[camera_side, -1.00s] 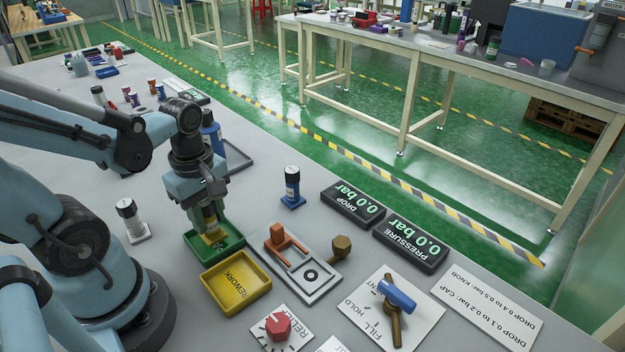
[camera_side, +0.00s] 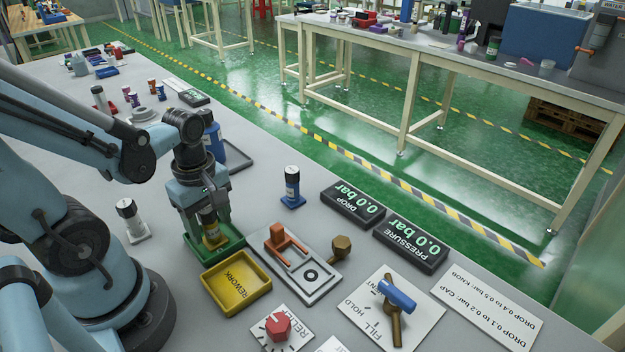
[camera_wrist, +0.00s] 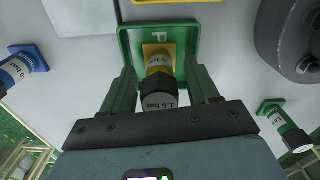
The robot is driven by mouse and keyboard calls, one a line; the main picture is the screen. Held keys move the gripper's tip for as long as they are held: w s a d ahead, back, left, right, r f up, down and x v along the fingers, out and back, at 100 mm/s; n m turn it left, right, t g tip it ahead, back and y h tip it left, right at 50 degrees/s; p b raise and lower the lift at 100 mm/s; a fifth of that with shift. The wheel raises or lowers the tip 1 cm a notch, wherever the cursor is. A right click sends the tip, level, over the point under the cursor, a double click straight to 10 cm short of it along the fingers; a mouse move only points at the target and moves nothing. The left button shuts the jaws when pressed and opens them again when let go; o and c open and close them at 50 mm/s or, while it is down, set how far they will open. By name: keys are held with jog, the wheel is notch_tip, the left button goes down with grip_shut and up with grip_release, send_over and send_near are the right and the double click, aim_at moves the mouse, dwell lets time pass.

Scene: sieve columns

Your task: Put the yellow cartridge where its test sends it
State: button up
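The yellow cartridge (camera_side: 211,229) stands in the green tray (camera_side: 236,241), whose floor shows a letter P in the wrist view. My gripper (camera_side: 208,226) is low over the tray with one finger on each side of the cartridge. In the wrist view (camera_wrist: 160,85) gaps show between the fingers and the cartridge. The yellow REWORK tray (camera_side: 262,296) is empty. The grey test plate (camera_side: 318,290) with its orange clamp (camera_side: 277,238) holds no cartridge.
The DROP display (camera_side: 352,203) and PRESSURE display (camera_side: 411,246) read 0.0 bar. A red knob (camera_side: 278,324), a blue-handled valve (camera_side: 397,294) and a rule card (camera_side: 487,305) lie to the right.

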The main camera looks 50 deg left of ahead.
jog(key=shift+r, duration=0.2)
jog(key=shift+r, duration=5.9)
jog(key=w+d+m+t, duration=0.2)
jog(key=w+m+t, duration=0.1)
jog(key=m, duration=0.6)
jog(key=w+d+f+m+t, duration=0.1)
jog(key=w+d+m+t, duration=0.2)
jog(key=w+m, duration=0.3)
jog(key=shift+w+d+f+m+t, duration=0.25)
jog(key=shift+m+t, duration=0.35)
jog(key=shift+m, duration=1.7)
